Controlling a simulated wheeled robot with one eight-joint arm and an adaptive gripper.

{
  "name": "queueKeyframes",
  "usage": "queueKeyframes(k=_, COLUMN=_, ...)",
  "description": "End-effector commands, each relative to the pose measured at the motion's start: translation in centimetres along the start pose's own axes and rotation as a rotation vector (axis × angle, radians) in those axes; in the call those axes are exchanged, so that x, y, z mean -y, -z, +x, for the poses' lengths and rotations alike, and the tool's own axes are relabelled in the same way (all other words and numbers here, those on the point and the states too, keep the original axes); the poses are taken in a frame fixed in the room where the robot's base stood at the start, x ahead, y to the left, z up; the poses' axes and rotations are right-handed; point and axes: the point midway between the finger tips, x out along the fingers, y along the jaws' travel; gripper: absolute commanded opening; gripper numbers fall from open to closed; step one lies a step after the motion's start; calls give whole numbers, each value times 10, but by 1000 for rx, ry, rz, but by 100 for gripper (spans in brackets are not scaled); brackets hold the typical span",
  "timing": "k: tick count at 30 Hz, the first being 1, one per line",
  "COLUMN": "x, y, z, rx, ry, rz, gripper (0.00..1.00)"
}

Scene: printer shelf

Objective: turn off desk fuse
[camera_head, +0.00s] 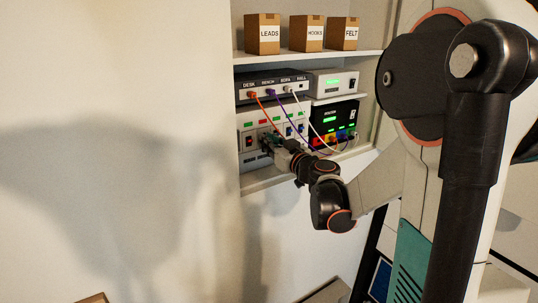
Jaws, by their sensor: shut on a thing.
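A white fuse box (243,113) stands on the lower shelf at the left. Its front has a row of small red and green marks and several switches, with one red switch (248,141) at its left. My gripper (267,142) is at the front of the box, just right of that red switch, and is shut on a small part there. The fingers hide that part, so I cannot tell which switch it is. Above the box is a dark unit (268,76) labelled DESK, BENCH, SOFA and WALL, with DESK at the left.
An orange cable (265,112), a purple cable and a white cable hang from the labelled unit across the box. A black unit (333,116) with green lights stands to the right, below a grey unit (333,82). Cardboard boxes (262,34) stand on the top shelf.

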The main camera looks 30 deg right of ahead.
Motion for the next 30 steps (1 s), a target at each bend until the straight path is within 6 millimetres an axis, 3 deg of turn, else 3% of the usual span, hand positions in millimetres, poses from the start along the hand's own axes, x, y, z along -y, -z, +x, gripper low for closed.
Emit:
queueKeyframes(k=1, x=0, y=-11, z=0, rx=-32, ry=-1, rz=1, gripper=0)
queueKeyframes(k=15, x=0, y=-17, z=2, rx=-275, ry=1, rz=0, gripper=0)
queueKeyframes(k=30, x=0, y=-15, z=2, rx=-333, ry=1, rz=0, gripper=0)
